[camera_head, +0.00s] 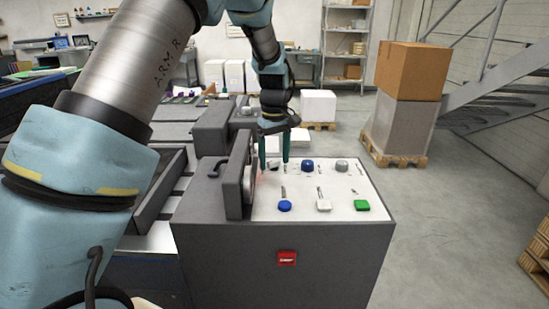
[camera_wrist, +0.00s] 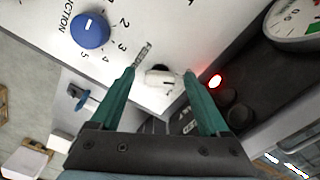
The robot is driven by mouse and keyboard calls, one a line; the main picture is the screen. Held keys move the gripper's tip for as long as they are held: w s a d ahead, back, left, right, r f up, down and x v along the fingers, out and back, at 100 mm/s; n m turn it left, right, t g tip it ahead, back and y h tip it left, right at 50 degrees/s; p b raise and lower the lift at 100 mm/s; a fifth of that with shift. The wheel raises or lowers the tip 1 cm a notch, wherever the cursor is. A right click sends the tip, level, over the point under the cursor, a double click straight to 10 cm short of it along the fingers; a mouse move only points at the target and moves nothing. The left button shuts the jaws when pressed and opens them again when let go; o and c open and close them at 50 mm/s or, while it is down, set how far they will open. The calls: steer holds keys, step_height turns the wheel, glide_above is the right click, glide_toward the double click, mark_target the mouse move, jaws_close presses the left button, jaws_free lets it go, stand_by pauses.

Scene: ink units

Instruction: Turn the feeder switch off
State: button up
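My gripper (camera_head: 274,160) is open and points down over the far left part of the white control panel (camera_head: 245,208). In the wrist view its two green fingers (camera_wrist: 158,82) are spread on either side of a small whitish switch or knob (camera_wrist: 159,74) with a dark part. Nothing is held, and I cannot tell whether the fingers touch it.
A red light (camera_wrist: 215,81) glows by the right finger, near a round gauge (camera_wrist: 292,18). A grey knob (camera_head: 342,165), blue (camera_head: 285,206), white (camera_head: 323,205) and green (camera_head: 362,205) buttons sit on the panel. A red switch (camera_head: 287,258) is on the cabinet front.

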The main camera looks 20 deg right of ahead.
mark_target(274, 161)
steer(key=shift+r, duration=0.1)
step_height(274, 161, up, 11)
steer(key=b, duration=0.2)
steer(key=shift+f, duration=0.2)
steer(key=shift+a, duration=0.1)
stand_by(0.5)
